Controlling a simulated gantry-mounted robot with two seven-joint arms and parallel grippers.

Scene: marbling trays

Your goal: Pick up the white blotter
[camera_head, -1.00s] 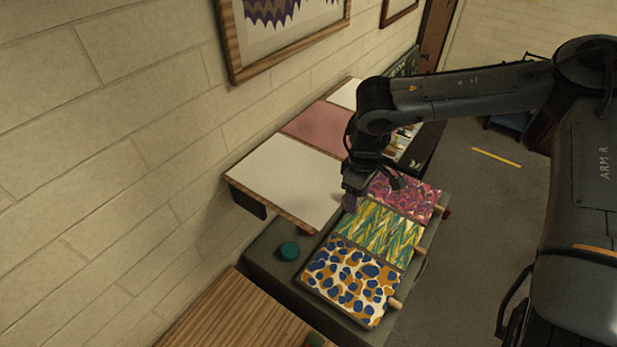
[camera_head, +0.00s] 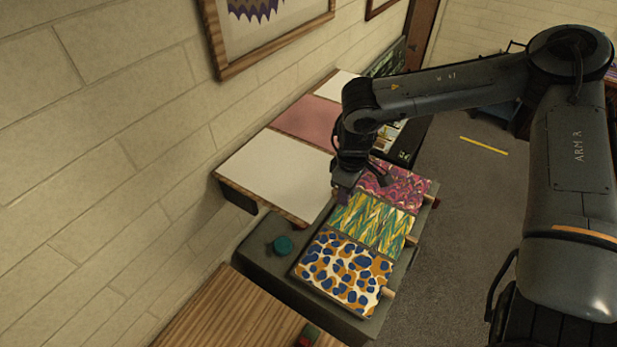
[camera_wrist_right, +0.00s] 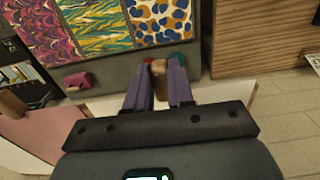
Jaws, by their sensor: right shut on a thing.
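A white blotter panel (camera_head: 275,170) lies flat against the wall at the near end of a row, beside a pink panel (camera_head: 308,122). It also shows pale in the right wrist view (camera_wrist_right: 245,95), partly behind my gripper. My right gripper (camera_head: 342,190) is over the right edge of this panel. In the right wrist view its two purple fingers (camera_wrist_right: 159,85) are shut on a tan wooden handle (camera_wrist_right: 160,76), which appears to belong to the white panel. I cannot tell whether the panel is lifted. My left gripper is not in view.
Three patterned sheets, the nearest blue-spotted (camera_head: 345,273), lie on a dark counter right of the panel. A round teal object (camera_head: 283,245) sits on the counter's left part. A wooden top (camera_head: 235,315) with a small red and green item is nearest.

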